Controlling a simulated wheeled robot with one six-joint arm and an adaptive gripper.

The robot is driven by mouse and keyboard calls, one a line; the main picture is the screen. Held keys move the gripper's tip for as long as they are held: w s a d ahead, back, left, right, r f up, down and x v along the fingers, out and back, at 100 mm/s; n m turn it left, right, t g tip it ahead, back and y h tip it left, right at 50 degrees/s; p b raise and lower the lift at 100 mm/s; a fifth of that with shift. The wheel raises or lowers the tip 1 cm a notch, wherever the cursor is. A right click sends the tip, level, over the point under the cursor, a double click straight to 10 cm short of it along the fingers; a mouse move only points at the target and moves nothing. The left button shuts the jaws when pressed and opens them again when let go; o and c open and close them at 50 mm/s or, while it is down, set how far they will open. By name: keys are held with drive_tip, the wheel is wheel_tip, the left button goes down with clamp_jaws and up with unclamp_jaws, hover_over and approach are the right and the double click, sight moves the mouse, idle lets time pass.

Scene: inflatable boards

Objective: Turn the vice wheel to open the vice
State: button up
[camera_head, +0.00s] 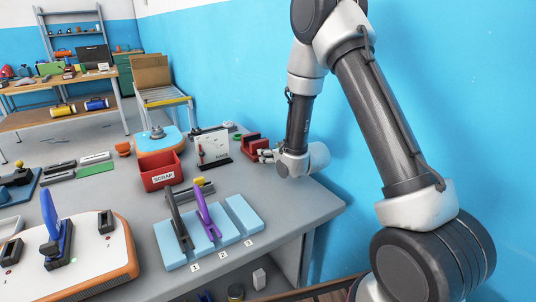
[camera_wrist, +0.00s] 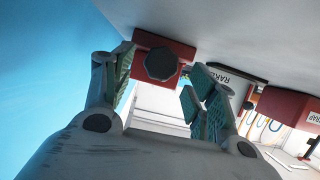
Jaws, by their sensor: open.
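The red vice (camera_head: 252,150) stands near the right side of the grey bench, by the blue wall. In the wrist view its red body (camera_wrist: 184,52) shows at the top centre, with a dark octagonal wheel (camera_wrist: 161,64) facing my gripper. My gripper (camera_head: 264,155) is low over the bench just right of the vice. In the wrist view my gripper (camera_wrist: 161,75) is open, with one finger to the left of the wheel and one to the right. The wheel appears between the fingers and is not clearly touched. The jaw gap of the vice is hard to see.
A red scrap bin (camera_head: 160,171), a white panel (camera_head: 213,146) and light-blue numbered boards (camera_head: 205,236) with a purple and a dark tool are left of my arm. The bench's right edge (camera_head: 330,212) is near. The blue wall (camera_head: 440,70) is close behind.

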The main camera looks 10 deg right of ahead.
drive_tip(key=shift+v, duration=2.25)
drive_tip(key=shift+r, duration=0.1)
